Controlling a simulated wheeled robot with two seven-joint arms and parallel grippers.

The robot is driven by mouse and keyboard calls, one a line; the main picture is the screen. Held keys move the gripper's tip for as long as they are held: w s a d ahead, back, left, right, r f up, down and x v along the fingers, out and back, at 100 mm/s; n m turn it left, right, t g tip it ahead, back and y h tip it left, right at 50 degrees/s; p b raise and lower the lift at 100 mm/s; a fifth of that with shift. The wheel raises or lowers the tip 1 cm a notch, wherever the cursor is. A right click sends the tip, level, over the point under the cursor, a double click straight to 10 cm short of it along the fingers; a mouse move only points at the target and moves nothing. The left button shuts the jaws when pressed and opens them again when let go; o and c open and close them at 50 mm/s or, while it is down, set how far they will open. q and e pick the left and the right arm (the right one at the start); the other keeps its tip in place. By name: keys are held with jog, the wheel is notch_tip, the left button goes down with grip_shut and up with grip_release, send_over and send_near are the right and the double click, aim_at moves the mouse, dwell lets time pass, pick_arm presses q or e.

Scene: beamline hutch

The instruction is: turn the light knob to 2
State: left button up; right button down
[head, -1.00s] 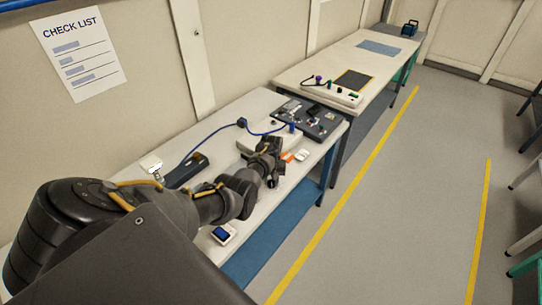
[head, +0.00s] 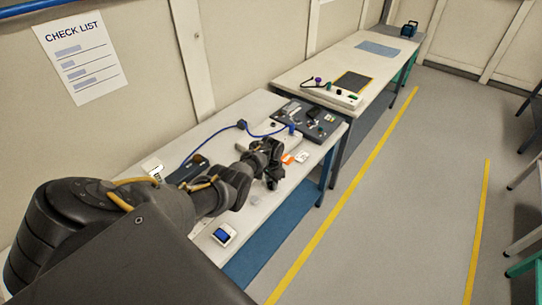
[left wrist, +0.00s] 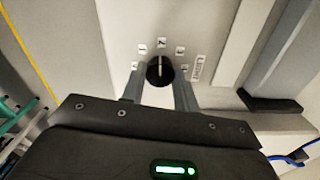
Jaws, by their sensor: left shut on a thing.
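My left gripper (head: 274,178) is low over the near bench in the head view. In the left wrist view, its two grey fingers (left wrist: 160,88) are shut on the black light knob (left wrist: 160,71), one on each side. A white pointer line on the knob stands roughly upright in that view, toward the top label. Small numbered labels (left wrist: 161,43) ring the knob on a pale panel, their digits too blurred to read surely. A larger label (left wrist: 197,67) sits to the right. The knob is hidden behind the gripper in the head view. My right gripper is not seen.
The near bench (head: 262,105) carries a dark instrument panel (head: 308,117), a blue cable (head: 205,139), an orange item (head: 288,159) and a small device with a blue screen (head: 223,233). A second bench (head: 345,52) stands beyond.

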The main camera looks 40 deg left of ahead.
pick_arm(q)
jog(key=shift+w+r+m, duration=0.1)
jog(key=shift+r+m, duration=0.05)
jog(key=shift+m, duration=0.15)
jog(key=o, duration=1)
jog(key=shift+r+p, duration=0.9)
jog(key=shift+r, duration=4.4)
